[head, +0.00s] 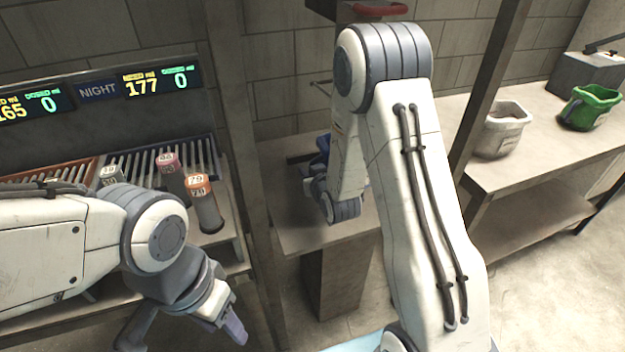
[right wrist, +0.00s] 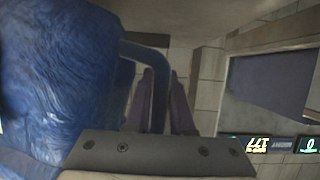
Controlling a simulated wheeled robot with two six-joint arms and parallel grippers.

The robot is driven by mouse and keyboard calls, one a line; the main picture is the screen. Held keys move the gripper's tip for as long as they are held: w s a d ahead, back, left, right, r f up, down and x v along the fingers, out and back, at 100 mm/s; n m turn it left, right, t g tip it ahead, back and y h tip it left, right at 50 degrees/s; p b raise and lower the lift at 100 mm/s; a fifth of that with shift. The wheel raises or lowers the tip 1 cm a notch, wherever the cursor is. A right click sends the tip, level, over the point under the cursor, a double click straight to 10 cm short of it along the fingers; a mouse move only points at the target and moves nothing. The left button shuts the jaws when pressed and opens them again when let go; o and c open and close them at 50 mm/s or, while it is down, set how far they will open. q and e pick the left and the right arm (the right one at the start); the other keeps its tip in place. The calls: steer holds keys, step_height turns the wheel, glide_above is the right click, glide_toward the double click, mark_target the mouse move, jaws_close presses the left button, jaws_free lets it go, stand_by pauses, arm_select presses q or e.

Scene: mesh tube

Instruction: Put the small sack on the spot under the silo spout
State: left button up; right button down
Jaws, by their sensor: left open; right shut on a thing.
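A blue sack (right wrist: 60,75) with a wrinkled surface fills the left of the right wrist view. Its blue handle (right wrist: 158,75) runs between the purple fingers of my right gripper (right wrist: 165,95), which is shut on it. In the head view only a small part of the blue sack (head: 322,146) shows behind my right forearm, over the low bench (head: 300,236). I cannot tell whether the sack touches the bench. A fixture with a red part (head: 380,9) at the top edge may be the silo spout; the spot is not visible. My left gripper (head: 185,336) is open and empty, low at left.
A whitish bag or bucket (head: 503,132) and a green one (head: 590,107) stand on the right bench (head: 535,148). At left, a rack holds several capped tubes (head: 204,203) below number displays (head: 97,92). Upright posts (head: 238,150) flank the low bench.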

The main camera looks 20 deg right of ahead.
steer(key=w+p, duration=0.1)
steer(key=w, duration=0.7)
steer(key=shift+a+f, duration=0.1)
steer(key=shift+a, duration=0.05)
steer(key=shift+w+f+b, duration=0.15)
steer(key=shift+f+b, duration=0.85)
steer(key=shift+f, duration=0.05)
steer(key=c, duration=0.7)
jaws_free()
